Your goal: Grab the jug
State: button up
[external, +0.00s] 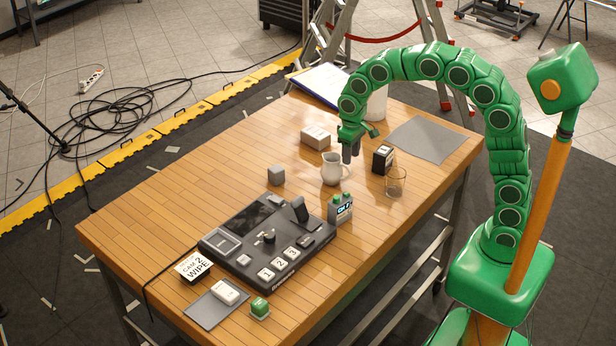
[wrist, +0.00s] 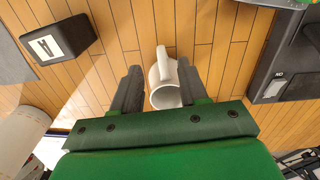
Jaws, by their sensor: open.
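The jug (external: 331,172) is small and white and stands upright on the wooden table, near its middle. In the wrist view the jug (wrist: 164,92) shows between the two fingers, with its handle pointing up the picture. My gripper (external: 350,154) points down at the jug, its dark fingers right at the jug's right side in the external view. In the wrist view my gripper (wrist: 160,84) is open, one finger on each side of the jug. The right finger looks very near the jug, and I cannot tell whether it touches.
A black box (external: 383,159) and a clear glass (external: 396,183) stand right of the jug. A white box (external: 315,136) is behind it, a grey cube (external: 276,175) to its left. A green-capped device (external: 341,208) and a dark control panel (external: 262,240) are in front.

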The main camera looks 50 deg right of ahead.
aim_at(336, 171)
jog(key=shift+w+a+f, duration=0.25)
jog(key=shift+w+f, duration=0.1)
jog(key=shift+w, duration=0.05)
jog(key=shift+d+f, duration=0.1)
jog(key=shift+f, duration=3.65)
grip_shut()
